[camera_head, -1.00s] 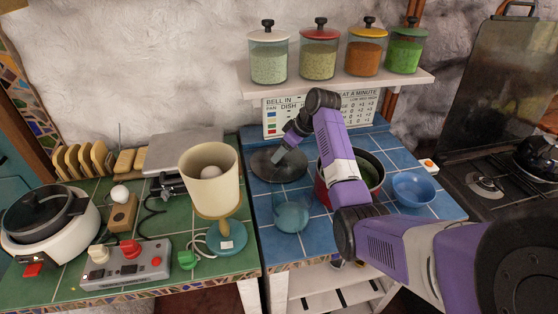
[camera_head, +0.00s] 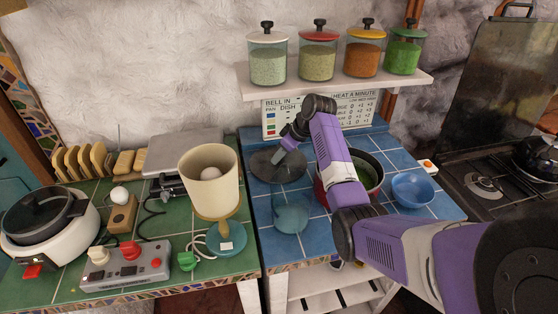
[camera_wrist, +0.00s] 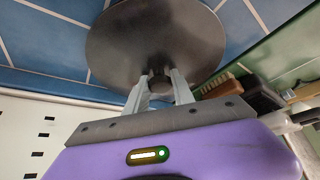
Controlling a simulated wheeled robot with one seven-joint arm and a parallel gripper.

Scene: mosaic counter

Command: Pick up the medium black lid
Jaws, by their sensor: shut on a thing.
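The medium black lid (camera_head: 270,169) is a dark round disc above the blue-tiled counter, left of the red pot. It also fills the top of the wrist view (camera_wrist: 155,35), with its knob (camera_wrist: 158,84) between my fingers. My gripper (camera_head: 280,156) is shut on that knob; its two fingers also show in the wrist view (camera_wrist: 159,88). In the head view my gripper hides part of the lid's upper side.
A red pot (camera_head: 321,190) with green contents and a blue bowl (camera_head: 412,190) stand to the right. A blue, see-through-looking round vessel (camera_head: 291,216) stands in front of the lid. A lamp (camera_head: 208,180) stands left. A shelf (camera_head: 340,83) with jars hangs above.

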